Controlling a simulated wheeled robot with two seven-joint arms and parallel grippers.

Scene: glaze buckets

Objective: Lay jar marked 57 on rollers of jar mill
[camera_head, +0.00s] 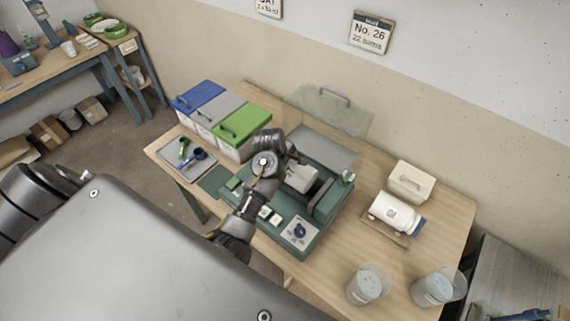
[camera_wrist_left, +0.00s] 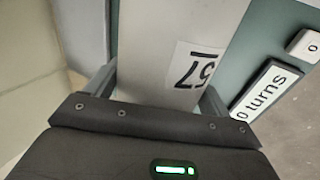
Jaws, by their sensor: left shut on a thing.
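The white jar marked 57 (camera_wrist_left: 190,62) is between the fingers of my left gripper (camera_wrist_left: 157,95), which is shut on it. Its label reads upside down in the left wrist view. In the head view the jar (camera_head: 302,178) shows over the green jar mill (camera_head: 294,240), partly behind my left wrist and gripper (camera_head: 288,160). The mill's dark bar (camera_head: 325,196) lies just right of the jar. The rollers are mostly hidden, and I cannot tell whether the jar touches them. My right gripper is not in view.
A clear lid (camera_head: 330,115) stands raised behind the mill. Another white jar with a blue cap (camera_head: 397,213) lies on a wooden rest to the right. Two clear buckets (camera_head: 368,285) stand at the front right. Blue, grey and green bins (camera_head: 243,130) stand at the left.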

